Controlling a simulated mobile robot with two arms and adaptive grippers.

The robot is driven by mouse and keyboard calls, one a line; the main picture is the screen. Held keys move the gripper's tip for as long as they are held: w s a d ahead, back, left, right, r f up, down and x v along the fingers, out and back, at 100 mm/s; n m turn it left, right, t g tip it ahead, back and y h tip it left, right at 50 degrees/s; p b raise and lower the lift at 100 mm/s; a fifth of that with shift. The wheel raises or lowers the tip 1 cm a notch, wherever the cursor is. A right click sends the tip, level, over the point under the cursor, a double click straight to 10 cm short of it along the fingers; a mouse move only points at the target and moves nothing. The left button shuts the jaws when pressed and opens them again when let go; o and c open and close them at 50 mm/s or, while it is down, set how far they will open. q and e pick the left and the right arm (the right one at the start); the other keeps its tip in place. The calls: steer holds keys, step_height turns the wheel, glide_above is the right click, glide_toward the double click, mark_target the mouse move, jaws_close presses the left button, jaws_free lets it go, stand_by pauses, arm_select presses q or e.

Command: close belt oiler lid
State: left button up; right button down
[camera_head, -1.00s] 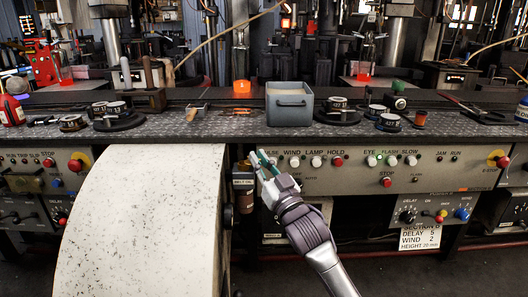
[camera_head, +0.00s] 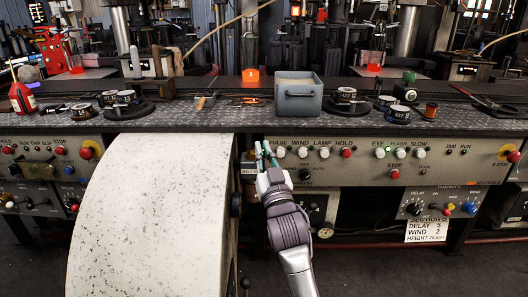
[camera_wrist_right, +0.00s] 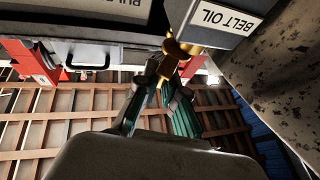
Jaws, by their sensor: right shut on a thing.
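The belt oiler (camera_head: 248,170) is a small dark box with a "BELT OIL" label, under the bench edge beside the big cream wheel. It shows upside down in the right wrist view (camera_wrist_right: 222,22), with a brass fitting (camera_wrist_right: 184,49) at its lower end. My right gripper (camera_head: 266,158) is beside the oiler's right side in the head view. In the wrist view its teal-padded fingers (camera_wrist_right: 170,72) are shut on the brass fitting. The lid cannot be told apart from the box. My left gripper is not in view.
The cream wheel (camera_head: 150,215) stands close left of my right arm. A control panel (camera_head: 340,174) with knobs and buttons is just right of the gripper. The bench above holds a grey bin (camera_head: 298,101) and several round moulds.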

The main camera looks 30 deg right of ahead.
steer(key=c, duration=1.3)
jaws_free()
steer(key=shift+w+a+f, duration=0.15)
steer(key=shift+o, duration=0.2)
steer(key=v, duration=1.2)
